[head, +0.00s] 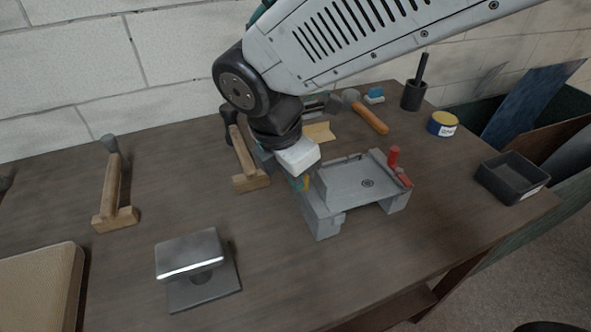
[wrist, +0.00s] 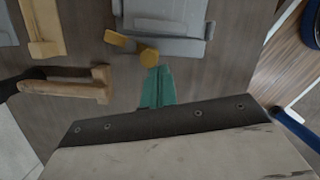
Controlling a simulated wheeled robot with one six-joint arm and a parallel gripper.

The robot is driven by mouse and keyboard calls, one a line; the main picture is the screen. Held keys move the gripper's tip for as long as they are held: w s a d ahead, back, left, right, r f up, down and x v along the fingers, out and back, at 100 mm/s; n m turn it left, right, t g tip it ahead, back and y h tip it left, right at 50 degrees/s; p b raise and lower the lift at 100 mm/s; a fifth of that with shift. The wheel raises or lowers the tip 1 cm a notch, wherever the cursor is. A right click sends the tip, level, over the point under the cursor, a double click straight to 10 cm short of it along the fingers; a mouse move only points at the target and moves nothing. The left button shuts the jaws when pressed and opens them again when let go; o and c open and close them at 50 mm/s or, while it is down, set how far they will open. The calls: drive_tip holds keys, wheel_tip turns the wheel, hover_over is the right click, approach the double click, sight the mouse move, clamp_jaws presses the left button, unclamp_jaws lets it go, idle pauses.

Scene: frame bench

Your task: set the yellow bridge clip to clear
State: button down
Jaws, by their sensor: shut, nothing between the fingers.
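The yellow bridge clip (wrist: 130,44) shows in the wrist view as a short bar with a round knob at its near end, lying along the near edge of the grey bridge frame (wrist: 168,22). In the head view my gripper (head: 297,184) is mostly hidden.
A red clip (head: 394,159) stands on the frame's right side. Wooden-handled tools (head: 242,152) lie left of the frame, with a hammer (head: 370,117) behind. A metal block on a plate (head: 190,255) sits in front left. A black tray (head: 512,176) is at right.

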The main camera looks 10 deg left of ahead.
drive_tip(key=shift+w, duration=0.8)
drive_tip(key=shift+d, duration=0.1)
drive_tip(key=s+a+r, duration=0.4)
drive_tip(key=s+r, duration=0.1)
drive_tip(key=r, duration=0.4)
drive_tip(key=shift+a+r, duration=0.3)
drive_tip(key=shift+r, duration=0.1)
drive_tip(key=shift+s, duration=0.1)
